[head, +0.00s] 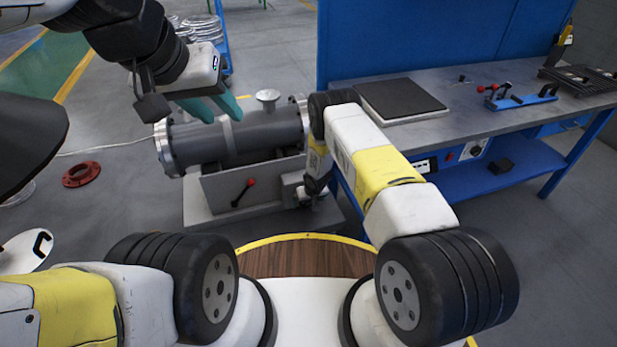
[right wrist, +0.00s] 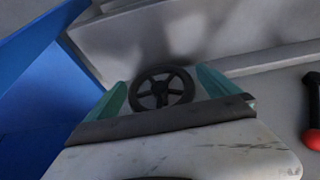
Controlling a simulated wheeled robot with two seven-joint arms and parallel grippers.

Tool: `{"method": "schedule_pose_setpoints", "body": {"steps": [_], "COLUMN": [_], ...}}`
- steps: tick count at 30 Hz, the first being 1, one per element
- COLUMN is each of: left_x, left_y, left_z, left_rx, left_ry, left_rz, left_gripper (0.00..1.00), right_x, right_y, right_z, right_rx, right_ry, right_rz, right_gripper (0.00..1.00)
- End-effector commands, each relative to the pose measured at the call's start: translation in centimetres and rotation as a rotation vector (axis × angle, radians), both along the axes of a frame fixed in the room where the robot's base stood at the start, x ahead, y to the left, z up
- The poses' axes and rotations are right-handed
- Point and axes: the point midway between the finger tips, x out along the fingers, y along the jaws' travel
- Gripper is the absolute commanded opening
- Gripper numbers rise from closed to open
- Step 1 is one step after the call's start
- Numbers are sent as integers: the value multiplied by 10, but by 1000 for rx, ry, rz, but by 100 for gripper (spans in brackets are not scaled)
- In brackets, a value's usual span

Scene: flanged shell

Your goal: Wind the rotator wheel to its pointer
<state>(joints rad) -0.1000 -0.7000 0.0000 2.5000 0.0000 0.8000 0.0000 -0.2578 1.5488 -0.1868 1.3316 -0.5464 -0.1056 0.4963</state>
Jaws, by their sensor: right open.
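The dark five-spoked rotator wheel (right wrist: 161,88) is in the middle of the right wrist view, against a grey surface. My right gripper (right wrist: 160,84) is open, with one teal finger on each side of the wheel. I see no clear contact, and I cannot tell how deep the wheel sits between the fingers. In the head view the grey flanged shell (head: 236,138) lies on the rotator stand (head: 228,197). My right arm hides the wheel there. My left gripper (head: 221,113) is open and empty above the shell's left part. I cannot make out the pointer.
A red-knobbed lever (head: 243,192) is on the stand's front; its knob also shows in the right wrist view (right wrist: 313,138). A blue workbench (head: 462,128) stands close on the right. A red ring (head: 82,174) lies on the floor at left.

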Motion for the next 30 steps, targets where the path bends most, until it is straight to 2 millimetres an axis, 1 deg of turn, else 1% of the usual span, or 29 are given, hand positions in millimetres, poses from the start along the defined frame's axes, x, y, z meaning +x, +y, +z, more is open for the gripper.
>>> {"method": "schedule_pose_setpoints", "body": {"steps": [2,5,12,15,20,30], "left_x": [0,0,0,0,0,0], "left_y": [0,0,0,0,0,0], "left_z": [0,0,0,0,0,0], "left_rx": [0,0,0,0,0,0], "left_ry": [0,0,0,0,0,0], "left_rz": [0,0,0,0,0,0], "left_gripper": [36,36,36,36,36,36], "right_x": [-1,-5,-20,-25,-28,-28], "right_y": [0,-1,-6,-8,-9,-9], "right_z": [4,16,54,65,72,72], "right_rx": [0,0,1,0,0,0], "right_ry": [0,-1,-1,0,0,0], "right_rz": [1,1,-1,0,0,0], "right_gripper": [100,100,100,100,100,100]}}
